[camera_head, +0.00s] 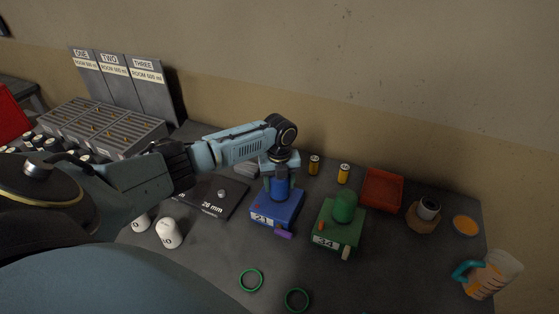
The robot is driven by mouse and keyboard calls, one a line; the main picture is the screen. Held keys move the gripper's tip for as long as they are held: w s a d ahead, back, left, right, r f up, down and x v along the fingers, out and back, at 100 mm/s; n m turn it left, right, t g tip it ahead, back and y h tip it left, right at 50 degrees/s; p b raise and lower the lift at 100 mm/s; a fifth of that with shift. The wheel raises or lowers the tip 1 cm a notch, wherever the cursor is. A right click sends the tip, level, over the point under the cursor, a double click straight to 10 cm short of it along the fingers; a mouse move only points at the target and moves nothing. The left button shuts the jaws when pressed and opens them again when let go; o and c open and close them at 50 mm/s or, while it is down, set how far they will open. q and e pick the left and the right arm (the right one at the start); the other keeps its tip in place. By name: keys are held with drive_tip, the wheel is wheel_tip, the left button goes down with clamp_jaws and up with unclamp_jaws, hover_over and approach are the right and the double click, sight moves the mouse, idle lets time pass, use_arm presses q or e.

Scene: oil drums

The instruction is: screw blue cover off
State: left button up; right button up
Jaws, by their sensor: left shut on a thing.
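The blue container (277,209), marked 21, stands on the table near the middle of the view. Its blue cover (280,187) is the upright cylinder on top. My left gripper (280,172) points down over the container and is shut on the blue cover, with its fingers around the upper part. The gripper hides the cover's top. I cannot tell whether the cover is still threaded on or loose. My right gripper is not in view.
A green container (338,228), marked 34, stands close on the right. Behind are two small yellow-and-black cylinders (344,174) and a red tray (382,189). Two green rings (251,281) lie in front. A measuring jug (492,275) stands at the right edge.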

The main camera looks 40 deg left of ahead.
use_arm(q)
drive_tip(key=shift+r+n+p, duration=0.2)
drive_tip(key=shift+n+p, duration=0.1)
drive_tip(key=shift+n, duration=0.4)
drive_tip(key=shift+f+n, duration=0.2)
drive_tip(key=shift+n, duration=0.5)
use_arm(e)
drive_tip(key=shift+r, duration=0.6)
use_arm(q)
drive_tip(key=shift+n, duration=0.6)
drive_tip(key=n, duration=0.5)
drive_tip(key=shift+n, duration=0.7)
drive_tip(key=n, duration=0.5)
drive_tip(key=shift+s, duration=0.1)
